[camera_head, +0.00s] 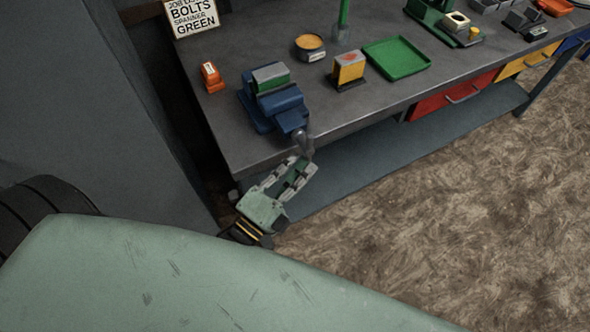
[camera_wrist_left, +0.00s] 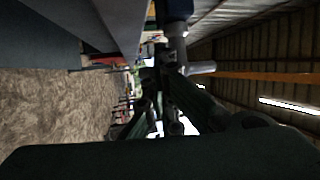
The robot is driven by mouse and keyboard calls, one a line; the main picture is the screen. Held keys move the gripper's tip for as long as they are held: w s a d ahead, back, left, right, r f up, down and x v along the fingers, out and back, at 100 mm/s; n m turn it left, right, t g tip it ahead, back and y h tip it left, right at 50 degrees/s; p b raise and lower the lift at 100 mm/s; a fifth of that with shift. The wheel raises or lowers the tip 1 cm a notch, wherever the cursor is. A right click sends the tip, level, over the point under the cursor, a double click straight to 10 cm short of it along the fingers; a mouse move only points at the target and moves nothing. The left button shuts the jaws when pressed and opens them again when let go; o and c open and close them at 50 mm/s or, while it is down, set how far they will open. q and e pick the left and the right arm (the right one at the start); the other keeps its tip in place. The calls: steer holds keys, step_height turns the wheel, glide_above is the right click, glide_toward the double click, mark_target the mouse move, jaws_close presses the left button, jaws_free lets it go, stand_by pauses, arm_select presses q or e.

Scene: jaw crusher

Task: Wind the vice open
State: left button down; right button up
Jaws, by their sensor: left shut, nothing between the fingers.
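The blue vice (camera_head: 275,104) is fixed near the front left edge of the bench, with a green block (camera_head: 270,76) at its jaws. Its grey screw end and handle (camera_head: 302,142) stick out past the bench edge. The handle also shows in the left wrist view (camera_wrist_left: 198,68), below the blue vice body (camera_wrist_left: 175,9). My left gripper (camera_head: 300,167) is just below the handle, its fingers pointing up at it. It is shut with nothing held. Whether its fingertips touch the handle I cannot tell. My right gripper is not in view.
The grey bench (camera_head: 235,133) also bears an orange block (camera_head: 211,77), a round yellow-topped tin (camera_head: 310,45), a yellow block (camera_head: 348,69) and a green tray (camera_head: 397,57). A sign (camera_head: 194,17) stands at the back. A red drawer (camera_head: 452,96) is under the bench. The floor in front is clear.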

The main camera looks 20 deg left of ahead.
arm_select(q)
steer(key=shift+w+d+r, duration=0.1)
steer(key=shift+w+r, duration=0.05)
steer(key=shift+r, duration=0.05)
steer(key=shift+w+d+f+n+t+b, duration=0.2)
steer(key=shift+n+t+b, duration=0.25)
steer(key=shift+t+b, duration=0.6)
steer(key=shift+w+d+f+n+t+b, duration=0.15)
steer(key=shift+n+t+b, duration=0.35)
steer(key=shift+b, duration=1)
steer(key=shift+w+d+b, duration=0.1)
steer(key=shift+w+b, duration=0.1)
steer(key=shift+b, duration=0.3)
steer(key=shift+w+d+f, duration=0.1)
steer(key=shift+w+d, duration=0.05)
steer(key=shift+w, duration=0.1)
steer(key=shift+w+d+f, duration=0.2)
steer(key=shift+w, duration=0.05)
stand_by(0.4)
steer(key=shift+s, duration=0.1)
